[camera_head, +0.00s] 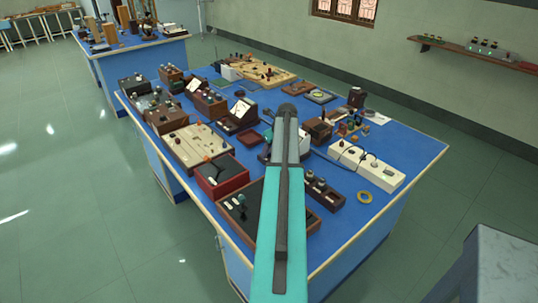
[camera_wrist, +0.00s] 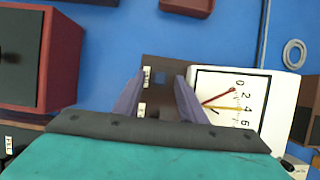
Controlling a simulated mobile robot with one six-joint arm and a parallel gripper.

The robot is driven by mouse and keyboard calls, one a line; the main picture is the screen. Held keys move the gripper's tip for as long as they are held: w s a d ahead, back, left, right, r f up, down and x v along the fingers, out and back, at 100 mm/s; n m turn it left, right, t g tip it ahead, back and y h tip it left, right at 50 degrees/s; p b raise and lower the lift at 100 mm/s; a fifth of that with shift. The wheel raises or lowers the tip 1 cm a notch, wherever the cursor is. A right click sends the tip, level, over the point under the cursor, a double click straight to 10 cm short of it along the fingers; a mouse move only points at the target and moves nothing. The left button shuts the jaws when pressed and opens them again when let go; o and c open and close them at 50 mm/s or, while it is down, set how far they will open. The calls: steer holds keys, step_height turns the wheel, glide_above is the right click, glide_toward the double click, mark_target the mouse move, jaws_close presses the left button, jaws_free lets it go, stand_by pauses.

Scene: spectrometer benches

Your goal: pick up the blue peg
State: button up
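My gripper (camera_wrist: 160,88) shows in the wrist view with its two grey-purple fingers apart. Between and beyond the fingertips is a dark brown block (camera_wrist: 165,66) with white labels. I see nothing held, and I cannot tell the height of the fingers above the block. In the head view my own arm covers the middle of the bench and hides the fingers. I cannot make out a blue peg there.
A white dial meter (camera_wrist: 232,104) stands close to the right finger. A red-brown box (camera_wrist: 62,62) is at the left, and a grey ring (camera_wrist: 294,53) lies at the right. The blue bench (camera_head: 340,225) is crowded with instruments, with some bare top at its front right.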

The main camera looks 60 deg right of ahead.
steer(key=shift+c, duration=0.5)
jaws_close()
steer(key=shift+r, duration=0.2)
steer(key=shift+r+b, duration=0.55)
steer(key=shift+r, duration=0.55)
steer(key=s+a+r+b, duration=0.2)
steer(key=s+a, duration=0.6)
steer(key=s, duration=0.5)
steer(key=shift+s+a+r+b, duration=0.15)
steer(key=shift+a+r+b, duration=0.2)
steer(key=shift+b, duration=0.45)
steer(key=shift+f, duration=0.1)
steer(key=shift+r+p, duration=1.5)
steer(key=shift+p, duration=0.25)
